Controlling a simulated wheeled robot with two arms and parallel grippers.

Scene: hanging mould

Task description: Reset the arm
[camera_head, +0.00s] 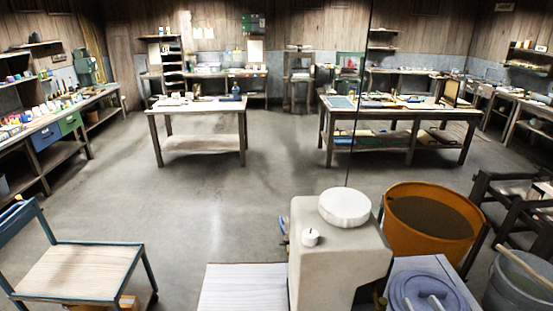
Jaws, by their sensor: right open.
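A white round disc (345,207) sits on top of a beige block (338,250) at the bottom centre. A thin dark line comes down from the ceiling to the disc. A small white knob (310,237) is on the block's left side. My right gripper (422,303) appears only in part at the bottom edge, as two pale prongs standing apart over a blue-grey round piece. It is open, with nothing seen between the prongs, and is right of the block. My left gripper is not in view.
An orange tub (430,252) stands right of the block, with a grey bucket (520,283) at the bottom right. A wooden-topped stand (82,271) is at the lower left. Two worktables (198,106) (395,108) stand farther back. The middle floor is clear.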

